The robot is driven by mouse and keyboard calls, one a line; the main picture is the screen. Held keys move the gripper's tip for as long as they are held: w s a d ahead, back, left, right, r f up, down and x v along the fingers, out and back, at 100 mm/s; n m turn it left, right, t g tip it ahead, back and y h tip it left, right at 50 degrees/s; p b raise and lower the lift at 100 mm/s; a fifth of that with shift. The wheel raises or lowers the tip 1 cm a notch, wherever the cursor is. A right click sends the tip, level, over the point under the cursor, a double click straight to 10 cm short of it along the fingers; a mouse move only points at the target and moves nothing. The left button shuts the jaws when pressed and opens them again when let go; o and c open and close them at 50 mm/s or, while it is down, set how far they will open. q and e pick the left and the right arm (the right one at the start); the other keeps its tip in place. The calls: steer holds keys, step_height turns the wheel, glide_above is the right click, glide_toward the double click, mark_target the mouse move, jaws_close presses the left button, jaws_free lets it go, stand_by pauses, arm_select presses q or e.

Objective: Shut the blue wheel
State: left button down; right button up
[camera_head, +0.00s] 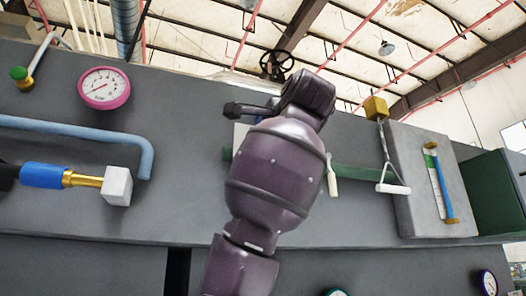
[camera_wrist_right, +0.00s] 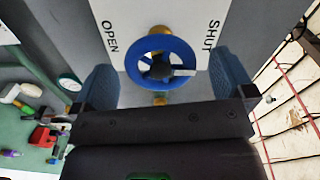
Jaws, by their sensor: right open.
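The blue wheel (camera_wrist_right: 160,42) faces me in the right wrist view. It sits on a brass stem in front of a white plate (camera_wrist_right: 133,18) marked OPEN on the left and SHUT on the right. A pale mark on the wheel points right in that view. My right gripper (camera_wrist_right: 163,66) is open, with one blue-grey finger on each side of the wheel and gaps between them and the rim. In the head view my right arm hides the wheel, and only a strip of the white plate (camera_head: 240,133) shows. My left gripper is not in view.
In the head view, a pink gauge (camera_head: 104,88) and a blue pipe (camera_head: 85,129) are on the left of the grey panel. White pull handles (camera_head: 393,188) hang right of my arm. A grey box (camera_head: 418,180) stands farther right.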

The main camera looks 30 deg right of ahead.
steer(key=b+v, duration=0.1)
steer(key=v, duration=0.5)
steer(key=shift+s, duration=0.25)
stand_by(0.4)
